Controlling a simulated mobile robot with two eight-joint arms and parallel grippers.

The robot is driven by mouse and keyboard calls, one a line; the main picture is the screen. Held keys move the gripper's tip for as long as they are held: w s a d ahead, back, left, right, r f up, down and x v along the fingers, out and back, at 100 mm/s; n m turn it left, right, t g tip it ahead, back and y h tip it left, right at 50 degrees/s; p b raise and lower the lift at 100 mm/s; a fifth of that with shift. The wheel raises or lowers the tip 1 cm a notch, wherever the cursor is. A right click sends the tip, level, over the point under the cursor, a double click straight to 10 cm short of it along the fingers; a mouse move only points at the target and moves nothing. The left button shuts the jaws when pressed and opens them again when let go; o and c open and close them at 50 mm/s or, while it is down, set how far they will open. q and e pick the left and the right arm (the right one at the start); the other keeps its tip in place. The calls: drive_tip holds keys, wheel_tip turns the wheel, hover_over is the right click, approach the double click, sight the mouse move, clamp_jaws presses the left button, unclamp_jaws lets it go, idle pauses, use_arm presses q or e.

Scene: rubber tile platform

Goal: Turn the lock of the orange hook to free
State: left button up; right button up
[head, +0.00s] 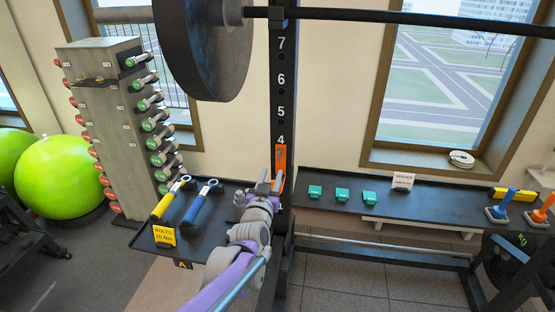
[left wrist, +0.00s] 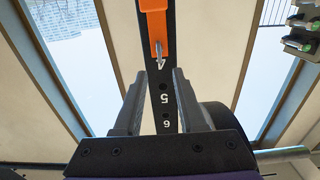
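The orange hook (head: 280,158) is mounted on the black numbered upright (head: 283,92), just below the number 4. It also shows at the top of the left wrist view (left wrist: 154,22), with a small grey metal lock pin or lever (left wrist: 159,53) hanging down over its end in that picture. My left gripper (head: 269,183) is in front of the upright near the hook's lower part. In the left wrist view its two dark fingers (left wrist: 158,80) are apart with nothing between them; the upright shows behind the gap. My right gripper is not in view.
A barbell (head: 400,17) with a large plate (head: 203,50) crosses above. A black shelf (head: 440,203) at right holds several green blocks. A tray (head: 205,240) at left holds yellow and blue wrenches (head: 198,205). A dumbbell rack (head: 100,110) stands behind it.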

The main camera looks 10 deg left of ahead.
sight(280, 154)
use_arm(q)
drive_tip(key=w+p, duration=0.1)
drive_tip(key=w, duration=0.8)
drive_tip(key=shift+w, duration=0.4)
clamp_jaws()
